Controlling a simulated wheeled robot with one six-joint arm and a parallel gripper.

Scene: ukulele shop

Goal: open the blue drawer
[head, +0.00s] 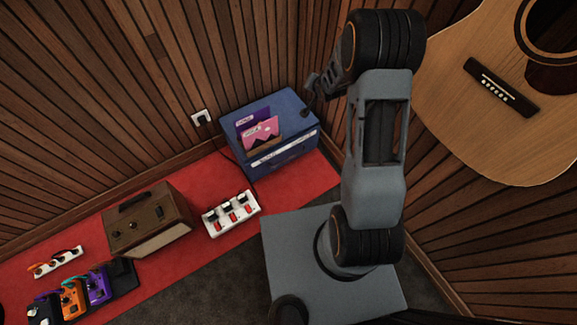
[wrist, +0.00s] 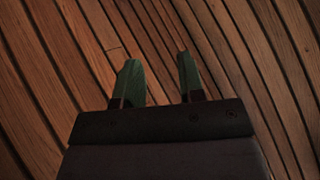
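A blue cabinet (head: 290,108) stands on the red mat in the corner in the head view. Its front face, with a pale strip (head: 284,149) across it, is turned toward the lower right. It looks closed; I cannot make out a separate drawer edge or handle. In the wrist view my gripper (wrist: 157,60) has its two green fingers apart with nothing between them, facing the wood-slat wall. In the head view the arm's far end is only partly seen, near the cabinet's upper right corner. The wrist view does not show the cabinet.
A large guitar body (head: 470,120) is at the right against the slatted wall.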

